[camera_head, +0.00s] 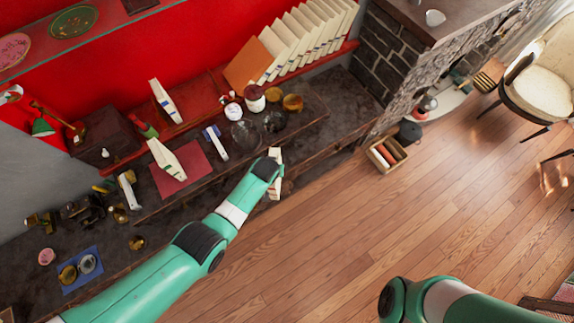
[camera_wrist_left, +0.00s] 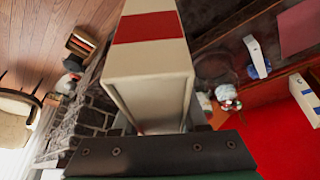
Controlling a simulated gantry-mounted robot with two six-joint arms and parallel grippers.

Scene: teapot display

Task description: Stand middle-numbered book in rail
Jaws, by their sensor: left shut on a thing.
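My left gripper (camera_head: 273,168) is shut on a cream book (camera_head: 276,188), held over the front edge of the dark counter. In the left wrist view the book (camera_wrist_left: 146,68) fills the middle, with a red band across its cream side; no number is readable. The left gripper (camera_wrist_left: 150,150) shows at the bottom of that view. A second cream book (camera_head: 166,160) stands on a red mat (camera_head: 196,179). A third book (camera_head: 163,103), with blue marking, stands farther back by the red wall. A red ledge (camera_head: 340,56) carries a row of cream books (camera_head: 312,36). My right gripper is out of frame.
An orange book (camera_head: 252,66) leans at the row's left end. Jars (camera_head: 254,97) and glass bowls (camera_head: 245,133) stand between ledge and held book. A white-and-blue object (camera_head: 216,144) is beside the mat. A stone fireplace (camera_head: 385,52) borders the counter at right.

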